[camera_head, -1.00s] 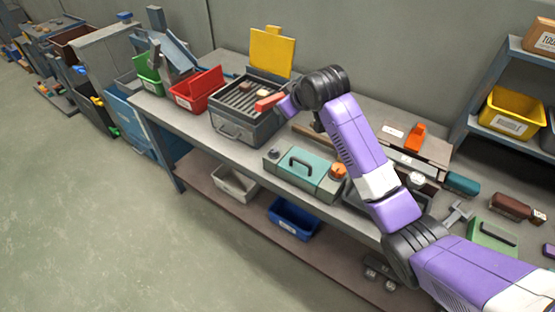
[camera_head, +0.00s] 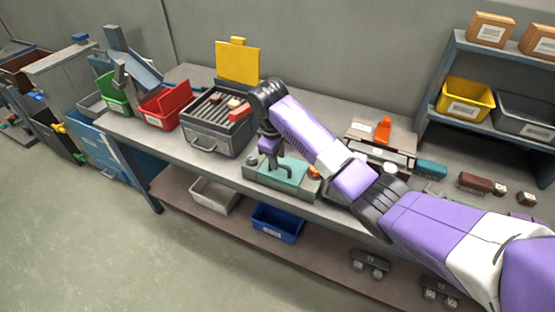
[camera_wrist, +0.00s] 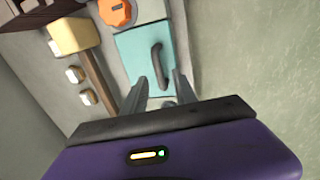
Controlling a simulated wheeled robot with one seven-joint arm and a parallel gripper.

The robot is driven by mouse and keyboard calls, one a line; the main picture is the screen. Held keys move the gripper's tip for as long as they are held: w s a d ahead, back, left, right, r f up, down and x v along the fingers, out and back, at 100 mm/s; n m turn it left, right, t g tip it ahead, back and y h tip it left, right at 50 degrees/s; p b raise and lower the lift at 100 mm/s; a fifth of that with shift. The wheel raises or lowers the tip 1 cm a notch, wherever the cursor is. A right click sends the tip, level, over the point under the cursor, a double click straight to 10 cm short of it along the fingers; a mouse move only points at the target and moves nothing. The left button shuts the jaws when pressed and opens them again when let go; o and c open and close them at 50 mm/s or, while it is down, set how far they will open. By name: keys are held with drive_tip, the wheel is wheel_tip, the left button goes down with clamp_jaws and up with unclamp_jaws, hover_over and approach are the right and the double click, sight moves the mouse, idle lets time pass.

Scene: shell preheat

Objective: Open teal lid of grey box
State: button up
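The grey box (camera_head: 305,190) sits on the workbench with its teal lid (camera_head: 292,180) shut. In the wrist view the teal lid (camera_wrist: 131,46) carries a dark raised handle (camera_wrist: 158,62). An orange knob (camera_wrist: 117,11) sits beside the lid on the box. My gripper (camera_head: 273,163) points down over the lid. In the wrist view my gripper (camera_wrist: 160,82) is open, with one finger on each side of the handle's near end. Whether the fingers touch the handle or the lid I cannot tell.
A grey grill-like box (camera_head: 218,143) with a raised yellow lid (camera_head: 238,62) stands left of the grey box. In the wrist view a hammer (camera_wrist: 75,38) lies beside the box. A red bin (camera_head: 166,107) stands farther left. An orange object (camera_head: 383,130) stands to the right.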

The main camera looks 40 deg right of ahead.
drive_tip(key=shift+w+d+f, duration=0.1)
drive_tip(key=shift+d+f, duration=0.1)
drive_tip(key=shift+f, duration=0.85)
clamp_jaws()
idle(0.7)
